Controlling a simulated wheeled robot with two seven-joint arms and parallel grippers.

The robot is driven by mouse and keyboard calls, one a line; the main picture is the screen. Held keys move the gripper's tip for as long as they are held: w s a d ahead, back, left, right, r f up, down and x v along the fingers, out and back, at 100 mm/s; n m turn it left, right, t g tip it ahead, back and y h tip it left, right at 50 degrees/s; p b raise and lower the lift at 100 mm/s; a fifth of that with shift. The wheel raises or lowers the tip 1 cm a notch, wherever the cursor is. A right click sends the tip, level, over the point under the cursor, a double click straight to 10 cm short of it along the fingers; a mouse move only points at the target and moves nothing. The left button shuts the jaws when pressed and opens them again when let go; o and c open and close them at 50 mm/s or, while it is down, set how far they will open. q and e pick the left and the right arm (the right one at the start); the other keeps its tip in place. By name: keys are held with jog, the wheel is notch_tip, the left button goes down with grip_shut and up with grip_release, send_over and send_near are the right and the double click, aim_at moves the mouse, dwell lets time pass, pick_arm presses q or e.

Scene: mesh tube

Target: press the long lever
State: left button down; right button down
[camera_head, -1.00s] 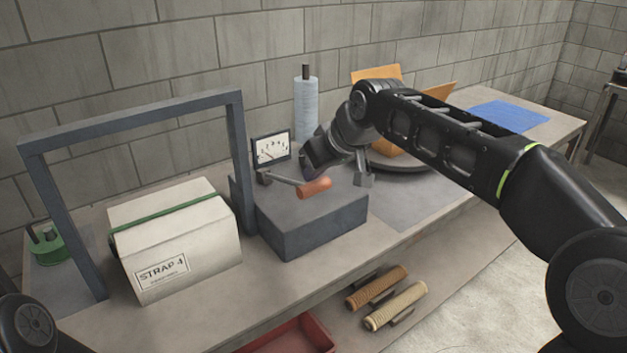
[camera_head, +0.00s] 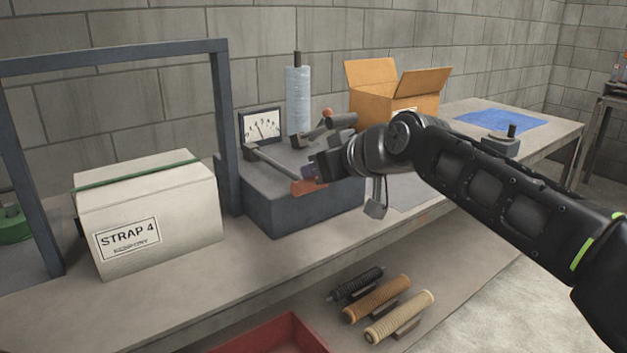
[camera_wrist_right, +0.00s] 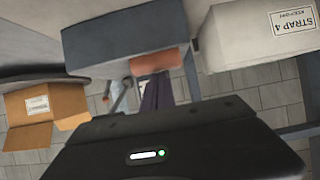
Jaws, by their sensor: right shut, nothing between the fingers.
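The long lever (camera_head: 277,166) is a grey bar with an orange-red grip, mounted on a dark grey block (camera_head: 315,212). It slopes down from its pivot near the dial, and its grip lies near the block's front top edge. My right gripper (camera_head: 309,171) is shut and empty, with its fingertips right at the grip; I cannot tell whether they touch. The right wrist view shows the orange grip (camera_wrist_right: 160,61) beside the block, with my dark purple fingers (camera_wrist_right: 155,96) overlapping it. A shorter lever (camera_head: 318,131) with an orange knob stands behind. My left gripper is out of view.
A white box labelled STRAP 4 (camera_head: 150,218) stands left under a grey frame (camera_head: 229,130). A dial (camera_head: 262,126) and blue roll (camera_head: 298,100) stand behind. An open carton (camera_head: 395,95) is at the back right. Several ribbed handles (camera_head: 377,299) lie below.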

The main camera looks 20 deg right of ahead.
jog(key=shift+f, duration=0.8)
jog(key=shift+r+p, duration=0.4)
jog(key=r+p, duration=0.1)
jog(key=r, duration=0.1)
jog(key=w+r+p, duration=0.1)
jog(key=r+p, duration=0.1)
jog(key=shift+a+r, duration=0.15)
jog(key=v, duration=1)
jog(key=shift+w+r+p, duration=0.25)
jog(key=shift+r+p, duration=0.15)
jog(key=shift+r, duration=0.1)
